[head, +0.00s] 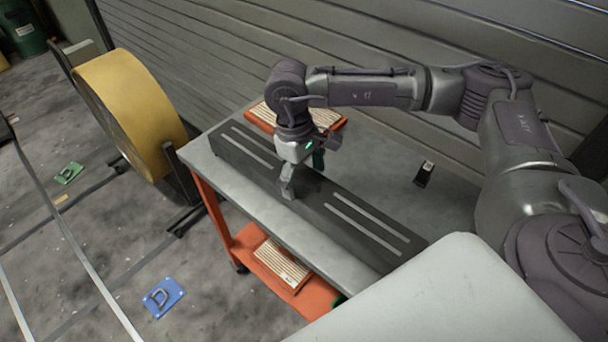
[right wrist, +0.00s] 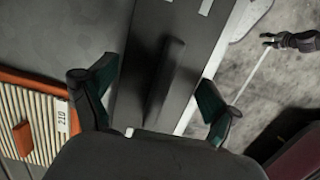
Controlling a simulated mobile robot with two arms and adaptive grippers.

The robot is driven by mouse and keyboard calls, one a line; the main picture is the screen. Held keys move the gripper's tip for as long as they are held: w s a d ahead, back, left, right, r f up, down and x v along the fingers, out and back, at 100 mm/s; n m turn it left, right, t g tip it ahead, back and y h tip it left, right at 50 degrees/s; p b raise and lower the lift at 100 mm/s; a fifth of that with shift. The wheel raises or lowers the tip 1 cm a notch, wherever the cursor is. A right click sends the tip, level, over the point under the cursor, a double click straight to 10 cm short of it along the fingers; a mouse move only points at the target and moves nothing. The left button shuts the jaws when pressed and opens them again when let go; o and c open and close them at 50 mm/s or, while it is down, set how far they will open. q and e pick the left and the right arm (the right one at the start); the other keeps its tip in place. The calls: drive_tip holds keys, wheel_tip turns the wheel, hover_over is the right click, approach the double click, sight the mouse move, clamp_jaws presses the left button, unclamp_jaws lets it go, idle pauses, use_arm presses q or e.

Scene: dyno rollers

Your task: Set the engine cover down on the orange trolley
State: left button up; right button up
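The engine cover (head: 333,203) is a long dark grey box with pale slots. It lies lengthwise along the grey top of the orange trolley (head: 212,166), and it runs through the middle of the right wrist view (right wrist: 140,100). My right gripper (head: 289,190) is at the middle of the cover. In the right wrist view its two teal-padded fingers (right wrist: 160,104) are spread apart, one on each side of the cover's raised handle (right wrist: 166,82), with gaps between. A small dark jointed part (right wrist: 292,41) at the right wrist view's upper right looks like my left gripper; its fingers are unclear.
An orange-framed pleated filter (head: 340,120) lies behind the cover; another (head: 281,262) is on the lower shelf. A small black item (head: 424,174) stands on the trolley top's right. A yellow roller (head: 130,115) stands left of the trolley. A slatted wall (head: 220,60) is close behind.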

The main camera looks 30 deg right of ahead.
use_arm(q)
drive_tip(key=shift+a, duration=0.1)
use_arm(e)
drive_tip(key=shift+o, duration=0.3)
drive_tip(key=shift+r, duration=0.15)
use_arm(q)
drive_tip(key=shift+w, duration=0.25)
use_arm(e)
wheel_tip(320, 180, up, 12)
drive_tip(key=w, duration=0.1)
drive_tip(key=shift+w+a+f, duration=0.2)
drive_tip(key=shift+w+a, duration=0.15)
